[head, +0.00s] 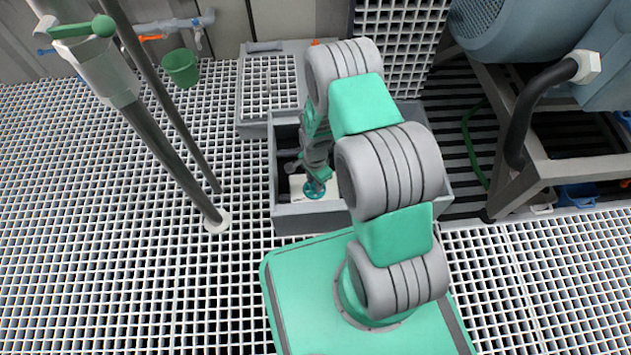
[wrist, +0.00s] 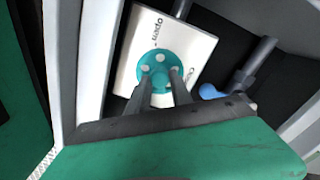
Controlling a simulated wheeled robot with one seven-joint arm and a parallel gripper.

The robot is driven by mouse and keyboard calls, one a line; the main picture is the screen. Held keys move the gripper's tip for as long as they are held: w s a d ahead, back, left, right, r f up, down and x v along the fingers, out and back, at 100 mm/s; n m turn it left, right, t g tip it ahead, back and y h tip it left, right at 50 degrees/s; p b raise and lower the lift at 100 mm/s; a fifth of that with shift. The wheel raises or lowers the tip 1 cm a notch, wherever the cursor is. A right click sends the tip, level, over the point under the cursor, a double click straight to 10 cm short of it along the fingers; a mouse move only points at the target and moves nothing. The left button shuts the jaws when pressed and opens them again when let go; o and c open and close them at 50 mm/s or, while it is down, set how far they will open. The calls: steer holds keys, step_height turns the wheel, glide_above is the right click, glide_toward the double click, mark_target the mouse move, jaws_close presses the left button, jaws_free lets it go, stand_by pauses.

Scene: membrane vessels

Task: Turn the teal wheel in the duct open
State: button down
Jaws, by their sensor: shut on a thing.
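The teal wheel (wrist: 156,68) is a small round handwheel with pale round spots, set on a white plate (wrist: 128,75) with the word "open" printed on it. In the head view the wheel (head: 314,189) sits down inside the grey open-topped duct (head: 310,221). My gripper (wrist: 160,88) reaches down into the duct, and its two fingers are shut on the wheel. In the head view my gripper (head: 318,182) covers part of the wheel. The fingers hide the wheel's lower part and some of the plate's lettering.
A blue handle (wrist: 210,91) on a grey pipe (wrist: 253,67) lies close to the right of the wheel. The duct's walls stand close around my gripper. A grated cover (head: 268,85) lies behind the opening. A post (head: 165,145) stands left, and a large blue machine (head: 530,30) stands right.

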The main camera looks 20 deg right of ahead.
steer(key=shift+n, duration=0.4)
steer(key=n+p, duration=0.1)
steer(key=n, duration=0.3)
steer(key=shift+n, duration=0.3)
steer(key=n, duration=0.6)
steer(key=shift+a+p, duration=0.1)
steer(key=shift+p, duration=0.3)
steer(key=n, duration=0.6)
steer(key=shift+n, duration=0.4)
steer(key=n, duration=0.5)
steer(key=shift+s+a+n+p, duration=0.1)
steer(key=shift+n+p, duration=0.2)
steer(key=shift+p, duration=0.1)
steer(key=c, duration=1.1)
jaws_free()
steer(key=shift+c, duration=0.2)
steer(key=shift+r+p, duration=1.75)
steer(key=shift+r, duration=2.15)
